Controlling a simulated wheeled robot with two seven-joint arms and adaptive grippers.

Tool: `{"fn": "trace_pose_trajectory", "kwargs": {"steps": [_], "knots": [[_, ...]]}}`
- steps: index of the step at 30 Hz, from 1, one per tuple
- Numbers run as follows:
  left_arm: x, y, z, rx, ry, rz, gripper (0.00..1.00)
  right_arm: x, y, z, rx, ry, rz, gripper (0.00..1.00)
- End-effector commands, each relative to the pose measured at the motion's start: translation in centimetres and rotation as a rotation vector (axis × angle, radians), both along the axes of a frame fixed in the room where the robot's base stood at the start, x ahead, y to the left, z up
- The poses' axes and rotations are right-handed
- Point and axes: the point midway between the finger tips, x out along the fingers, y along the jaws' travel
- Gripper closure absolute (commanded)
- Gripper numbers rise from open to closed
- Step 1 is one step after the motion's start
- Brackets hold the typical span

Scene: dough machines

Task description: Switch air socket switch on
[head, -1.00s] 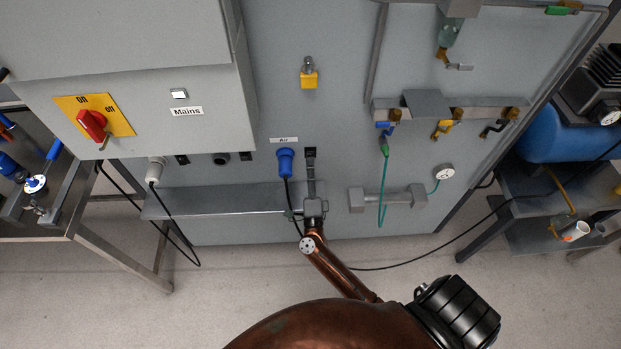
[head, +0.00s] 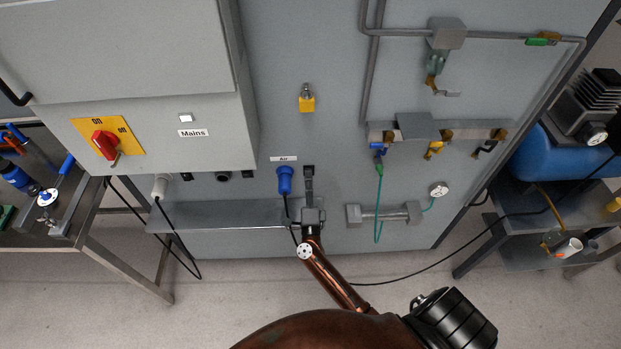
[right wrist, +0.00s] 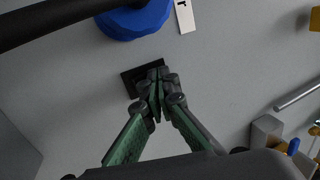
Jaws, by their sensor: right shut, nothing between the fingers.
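The air socket switch (head: 309,168) is a small black square on the grey panel, just right of the blue Air plug (head: 285,180) and below the "Air" label (head: 284,158). My right gripper (head: 309,181) is in front of the switch, pointing at it, shut and empty. In the right wrist view, its green-padded fingertips (right wrist: 158,89) overlap the dark switch plate (right wrist: 131,82) and cover much of it. I cannot tell whether they touch or press it, nor the switch's position. My left gripper is not in view.
A grey ledge (head: 225,213) runs below the sockets. Left is the yellow Mains plate with a red rotary switch (head: 106,144). Right are valves with a green hose (head: 379,205) and a pressure gauge (head: 438,190). A black cable hangs from the blue plug close to my gripper.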

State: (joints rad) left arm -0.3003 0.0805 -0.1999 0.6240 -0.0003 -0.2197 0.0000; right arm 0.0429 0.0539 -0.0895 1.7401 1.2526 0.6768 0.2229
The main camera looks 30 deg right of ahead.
Motion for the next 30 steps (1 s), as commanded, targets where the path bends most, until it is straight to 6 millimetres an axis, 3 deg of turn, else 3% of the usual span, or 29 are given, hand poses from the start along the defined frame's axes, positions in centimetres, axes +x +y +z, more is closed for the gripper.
{"fn": "trace_pose_trajectory", "kwargs": {"steps": [11,21,30], "knots": [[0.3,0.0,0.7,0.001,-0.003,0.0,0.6,-1.7,1.6,-0.2,0.002,0.005,0.003,1.0],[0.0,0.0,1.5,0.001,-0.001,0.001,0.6,-7.7,5.8,-0.3,0.003,0.004,0.006,1.0],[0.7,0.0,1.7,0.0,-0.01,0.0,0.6,-10.6,7.6,-0.3,0.0,0.002,0.007,1.0]]}}
